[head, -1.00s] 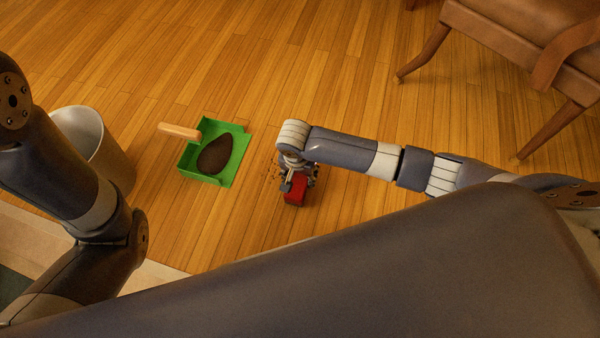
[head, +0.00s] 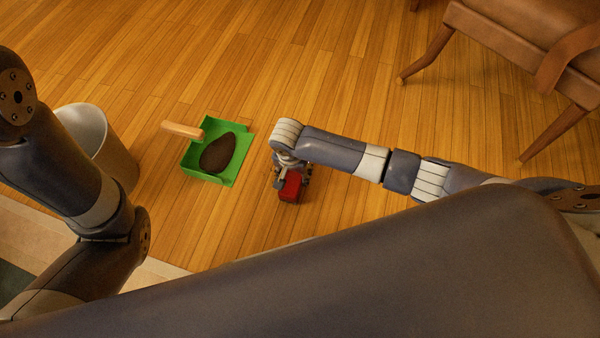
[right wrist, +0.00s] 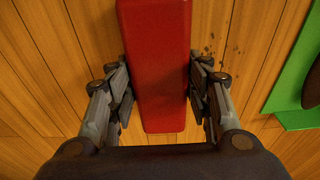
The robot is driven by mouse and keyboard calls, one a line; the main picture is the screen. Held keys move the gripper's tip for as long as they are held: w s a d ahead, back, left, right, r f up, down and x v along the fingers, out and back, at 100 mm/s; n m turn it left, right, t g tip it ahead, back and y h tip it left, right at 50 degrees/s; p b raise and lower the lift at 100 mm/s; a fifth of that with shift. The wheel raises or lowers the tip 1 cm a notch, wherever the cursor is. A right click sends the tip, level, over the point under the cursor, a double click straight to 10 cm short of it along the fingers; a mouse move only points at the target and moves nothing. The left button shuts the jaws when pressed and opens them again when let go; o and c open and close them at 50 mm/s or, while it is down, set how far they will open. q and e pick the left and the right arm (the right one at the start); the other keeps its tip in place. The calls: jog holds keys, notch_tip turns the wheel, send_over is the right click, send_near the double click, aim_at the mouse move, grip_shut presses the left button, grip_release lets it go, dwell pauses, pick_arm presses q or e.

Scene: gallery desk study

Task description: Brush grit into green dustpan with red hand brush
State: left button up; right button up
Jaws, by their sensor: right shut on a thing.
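The red hand brush (head: 291,187) is on or just above the floor; the gap cannot be told. My right gripper (head: 289,177) is shut on it from above, and in the right wrist view the fingers flank the red block (right wrist: 155,70). The green dustpan (head: 226,126) lies left of the brush, apart from it, with its wooden handle (head: 183,130) pointing left. Its edge shows at right in the right wrist view (right wrist: 292,90). Dark grit specks (right wrist: 212,48) lie on the floor between brush and dustpan. My left gripper is out of view.
A dark brown oval object (head: 217,153) lies in the dustpan. A pale bin (head: 112,150) stands left of it, behind my left arm. A brown leather chair (head: 510,45) stands at upper right. The wooden floor (head: 290,60) beyond the brush is clear.

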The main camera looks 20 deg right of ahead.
jog(key=shift+w+a+f, duration=0.1)
jog(key=shift+w+a, duration=1.45)
jog(key=shift+a, duration=0.1)
jog(key=shift+w+a+b, duration=0.3)
jog(key=shift+w+a, duration=0.85)
jog(key=shift+a, duration=0.15)
jog(key=shift+w+a+f+b, duration=0.15)
jog(key=shift+w+a+b, duration=1)
jog(key=shift+w+a, duration=0.25)
jog(key=shift+w+a+b, duration=0.85)
jog(key=shift+a, duration=0.2)
jog(key=shift+r, duration=0.2)
